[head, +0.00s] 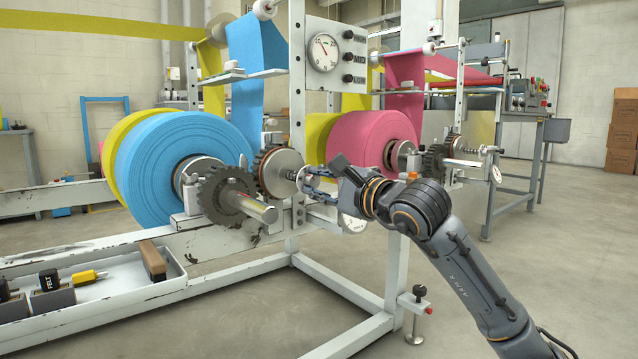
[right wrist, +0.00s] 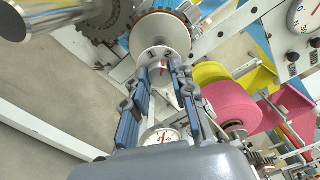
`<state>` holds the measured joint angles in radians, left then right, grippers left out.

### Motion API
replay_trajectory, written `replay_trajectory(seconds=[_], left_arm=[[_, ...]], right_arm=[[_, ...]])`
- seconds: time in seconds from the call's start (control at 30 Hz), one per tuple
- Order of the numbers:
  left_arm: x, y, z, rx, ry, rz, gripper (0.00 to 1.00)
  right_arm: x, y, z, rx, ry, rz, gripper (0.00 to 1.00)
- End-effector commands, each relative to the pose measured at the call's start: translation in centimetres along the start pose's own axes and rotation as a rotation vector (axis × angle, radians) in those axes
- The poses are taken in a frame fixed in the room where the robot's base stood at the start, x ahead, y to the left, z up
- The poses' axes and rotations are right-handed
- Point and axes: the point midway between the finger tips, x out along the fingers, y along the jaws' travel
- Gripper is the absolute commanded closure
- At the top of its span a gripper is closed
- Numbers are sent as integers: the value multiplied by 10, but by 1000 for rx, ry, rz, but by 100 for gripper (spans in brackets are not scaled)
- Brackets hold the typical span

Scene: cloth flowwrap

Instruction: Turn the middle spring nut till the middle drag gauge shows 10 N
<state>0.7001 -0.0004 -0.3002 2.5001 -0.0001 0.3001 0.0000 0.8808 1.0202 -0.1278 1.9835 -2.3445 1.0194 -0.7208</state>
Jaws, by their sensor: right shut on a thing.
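My right gripper (head: 308,178) comes in from the right and is shut on a pale collar-like nut at the end of a spindle. In the right wrist view the two blue-grey fingers (right wrist: 165,72) close on this nut (right wrist: 161,57), which bears dark numerals and a red mark. A brake disc (right wrist: 163,36) sits just beyond it. A small white dial gauge (right wrist: 160,137) with a red needle shows between the fingers, partly covered by my gripper body; its value is too small to read. It also shows below my wrist in the head view (head: 352,222). My left gripper is not in view.
A blue roll (head: 150,165) and dark toothed wheel (head: 228,195) with a protruding steel shaft (head: 258,210) stand left of my gripper. A larger dial (head: 323,52) is on the upright. A pink roll (head: 345,140) is behind. A tool tray (head: 110,285) lies front left.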

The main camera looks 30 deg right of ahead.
Motion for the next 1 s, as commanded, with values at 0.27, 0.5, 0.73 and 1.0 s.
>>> replay_trajectory(seconds=[0.27,0.5,0.73,1.0], left_arm=[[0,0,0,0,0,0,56],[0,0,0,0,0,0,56],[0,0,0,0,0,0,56],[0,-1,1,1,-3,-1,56]], right_arm=[[0,1,-1,33,3,3,100],[0,2,-1,33,3,4,100],[0,1,-1,32,2,3,52],[-1,1,0,31,1,1,52]])
